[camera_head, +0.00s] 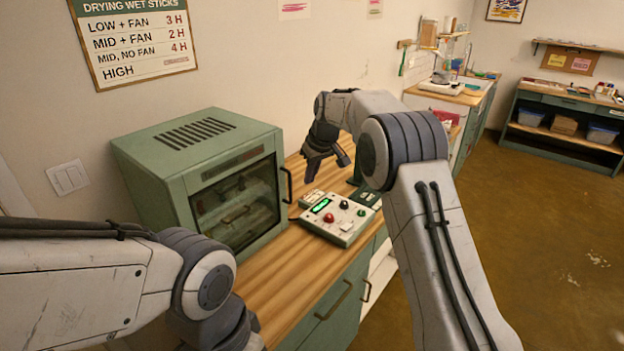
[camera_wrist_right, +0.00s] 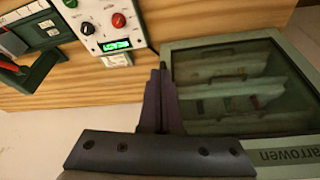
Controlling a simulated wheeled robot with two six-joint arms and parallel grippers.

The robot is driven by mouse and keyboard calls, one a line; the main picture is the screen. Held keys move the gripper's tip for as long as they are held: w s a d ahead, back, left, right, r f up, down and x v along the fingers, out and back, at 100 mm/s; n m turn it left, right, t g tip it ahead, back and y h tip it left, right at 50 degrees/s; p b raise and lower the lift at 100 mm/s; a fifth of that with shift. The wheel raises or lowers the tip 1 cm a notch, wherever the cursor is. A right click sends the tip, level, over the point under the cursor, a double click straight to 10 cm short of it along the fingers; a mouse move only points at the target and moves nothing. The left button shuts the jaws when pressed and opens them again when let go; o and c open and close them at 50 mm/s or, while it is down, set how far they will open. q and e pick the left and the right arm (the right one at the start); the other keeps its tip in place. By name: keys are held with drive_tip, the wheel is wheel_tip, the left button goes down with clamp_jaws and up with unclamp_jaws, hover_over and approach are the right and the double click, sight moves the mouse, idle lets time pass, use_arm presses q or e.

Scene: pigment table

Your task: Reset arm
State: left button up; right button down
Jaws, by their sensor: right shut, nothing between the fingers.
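My right arm (camera_head: 430,200) reaches in from the lower right in the head view. Its gripper (camera_head: 328,168) hangs above the wooden counter, just beyond the control box and right of the green oven. In the right wrist view the two dark fingers (camera_wrist_right: 161,98) are together with nothing between them. My left arm (camera_head: 90,285) comes in from the left, and its fingers are not in view. The control box (camera_head: 338,218) is white with a lit green display, a red knob and a black knob. It also shows at the top of the right wrist view (camera_wrist_right: 100,22).
The green drying oven (camera_head: 200,135) stands at the counter's left with its glass door closed. Its shelves show in the right wrist view (camera_wrist_right: 235,90). The wooden counter (camera_head: 290,280) is bare in front of the control box. A dark green holder (camera_wrist_right: 30,40) sits beside the box.

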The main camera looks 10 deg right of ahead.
drive_tip(key=s+a+r+g, duration=0.1)
drive_tip(key=s+a, duration=0.2)
drive_tip(key=s, duration=0.4)
drive_tip(key=s+a+r+n, duration=0.1)
drive_tip(key=s+a+r, duration=0.1)
drive_tip(key=s+a, duration=0.3)
drive_tip(key=s+a+r+g, duration=0.1)
drive_tip(key=s+a, duration=0.1)
drive_tip(key=s, duration=0.6)
drive_tip(key=s+d+f+g, duration=0.1)
drive_tip(key=s+d+f, duration=0.1)
drive_tip(key=s, duration=1.2)
drive_tip(key=s+d+f+n, duration=0.1)
drive_tip(key=s+d+f, duration=0.1)
drive_tip(key=s, duration=1.2)
drive_tip(key=shift+f+g+h, duration=0.4)
drive_tip(key=shift+f, duration=0.25)
